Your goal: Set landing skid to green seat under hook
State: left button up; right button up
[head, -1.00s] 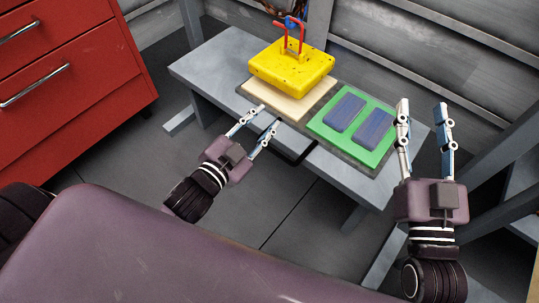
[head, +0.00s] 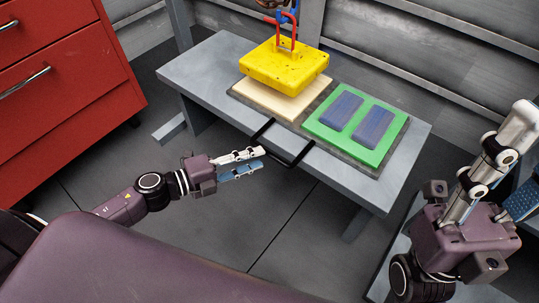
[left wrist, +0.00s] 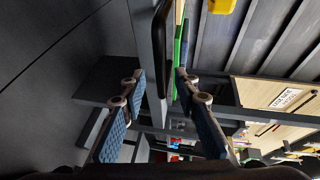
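The landing skid (head: 312,121) is a dark grey plate on a grey bench. It bears a cream seat (head: 262,99) on the left and a green seat (head: 391,140) with two blue pads on the right. A black bar handle (head: 291,163) sticks out from its front edge. A yellow block (head: 284,70) hangs over the cream seat on a red loop under the blue hook (head: 282,17). My left gripper (head: 262,159) is open and empty by the handle, whose dark bar (left wrist: 163,50) shows ahead between the fingertips. My right gripper (head: 520,118) is raised at the right; its opening is unclear.
The grey bench (head: 205,71) has bare top at its left end and a narrow strip at its right. A red drawer cabinet (head: 60,95) stands at the left. A ribbed grey wall closes the back. The floor before the bench is open.

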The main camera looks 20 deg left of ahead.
aim_at(269, 153)
pick_arm(q)
jog(key=shift+b+x, duration=0.4)
jog(key=shift+x, duration=2.25)
grip_shut()
